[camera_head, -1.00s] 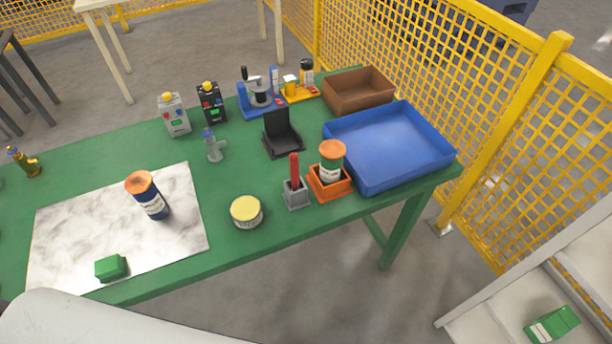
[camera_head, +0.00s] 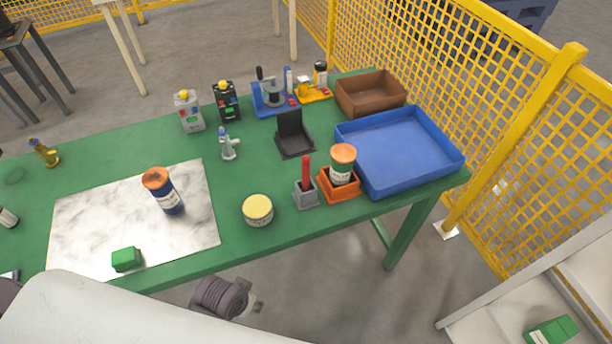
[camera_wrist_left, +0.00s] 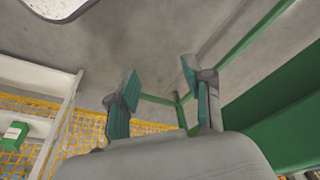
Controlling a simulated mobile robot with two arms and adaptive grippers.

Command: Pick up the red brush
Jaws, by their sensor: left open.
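The red brush (camera_head: 306,172) stands upright in a small grey holder (camera_head: 307,196) near the front right part of the green table. Its handle points up, and its lower end is hidden in the holder. My left gripper (camera_wrist_left: 160,82) shows in the left wrist view with its two green-padded fingers apart and nothing between them. It is away from the brush, with grey floor and table legs behind it. In the head view, a dark ribbed part of my arm shows below the table's front edge. My right gripper is not in view.
An orange tray (camera_head: 341,192) with an orange-lidded can (camera_head: 342,163) stands just right of the holder. A yellow-lidded tin (camera_head: 258,210) is left of it. A blue bin (camera_head: 402,150) and black stand (camera_head: 294,140) are behind. Yellow mesh fencing (camera_head: 470,90) borders the right.

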